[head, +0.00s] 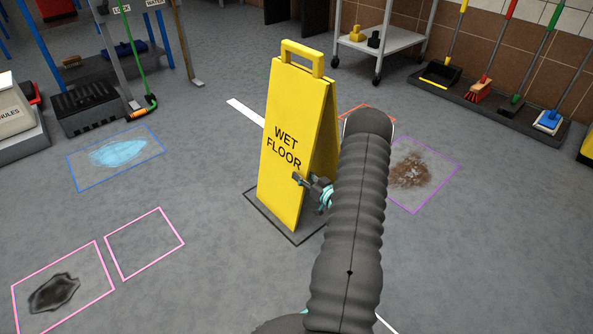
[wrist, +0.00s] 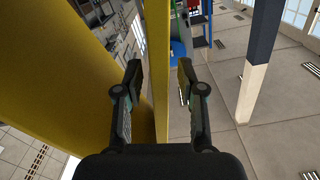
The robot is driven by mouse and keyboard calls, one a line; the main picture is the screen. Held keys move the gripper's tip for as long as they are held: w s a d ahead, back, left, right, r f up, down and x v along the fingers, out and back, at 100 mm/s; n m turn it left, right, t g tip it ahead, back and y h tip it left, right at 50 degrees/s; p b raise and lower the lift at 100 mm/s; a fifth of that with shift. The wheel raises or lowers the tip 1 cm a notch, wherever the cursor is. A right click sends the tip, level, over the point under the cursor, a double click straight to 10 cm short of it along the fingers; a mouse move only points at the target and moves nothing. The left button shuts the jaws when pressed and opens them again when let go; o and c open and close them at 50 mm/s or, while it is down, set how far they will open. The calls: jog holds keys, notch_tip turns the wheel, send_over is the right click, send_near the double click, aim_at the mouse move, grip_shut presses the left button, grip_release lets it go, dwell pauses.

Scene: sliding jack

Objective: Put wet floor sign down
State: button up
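My gripper (head: 308,183) is at the right edge of the front panel, at about mid-height, with one finger in front of the lettered face. In the wrist view, the fingers of my gripper (wrist: 159,68) are apart, one either side of the yellow panel edge (wrist: 160,100). A gap shows beside the right finger. My arm hides part of the sign's right side and the floor behind.
A blue-outlined puddle (head: 118,153) lies left. Pink outlines, one empty (head: 144,243) and one around a dark stain (head: 54,292), are front left. A purple-outlined dirt patch (head: 410,170) is right. A trolley (head: 382,42) and broom rack (head: 490,100) stand behind.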

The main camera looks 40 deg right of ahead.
jog(key=s, duration=0.7)
jog(key=shift+s+d, duration=0.3)
jog(key=shift+s, duration=0.1)
